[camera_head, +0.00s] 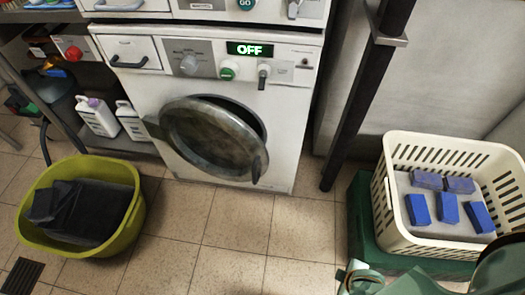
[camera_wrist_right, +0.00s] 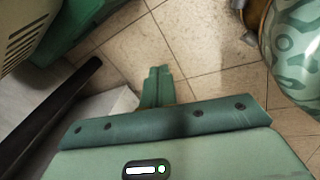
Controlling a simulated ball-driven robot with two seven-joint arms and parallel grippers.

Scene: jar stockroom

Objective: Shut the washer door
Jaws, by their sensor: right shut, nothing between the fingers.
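The white washer (camera_head: 285,125) stands at the back centre in the head view, with "OFF" on its display. Its round washer door (camera_head: 210,138), dark glass in a grey rim, is ajar. A dark gap shows along its upper right side, and a dark handle (camera_head: 257,168) sits on its right edge. My right gripper (camera_head: 352,272) is at the bottom edge of the head view, well in front of the washer and apart from the door. In the right wrist view its green fingers (camera_wrist_right: 157,72) are together and empty above the floor tiles. My left gripper is not in view.
A yellow-green tub (camera_head: 130,215) with dark cloth stands on the floor at left. A cream basket (camera_head: 398,225) with blue blocks sits on a green stand (camera_head: 358,215) at right. A black post (camera_head: 360,105) stands right of the washer. The floor (camera_head: 235,225) before the washer is clear.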

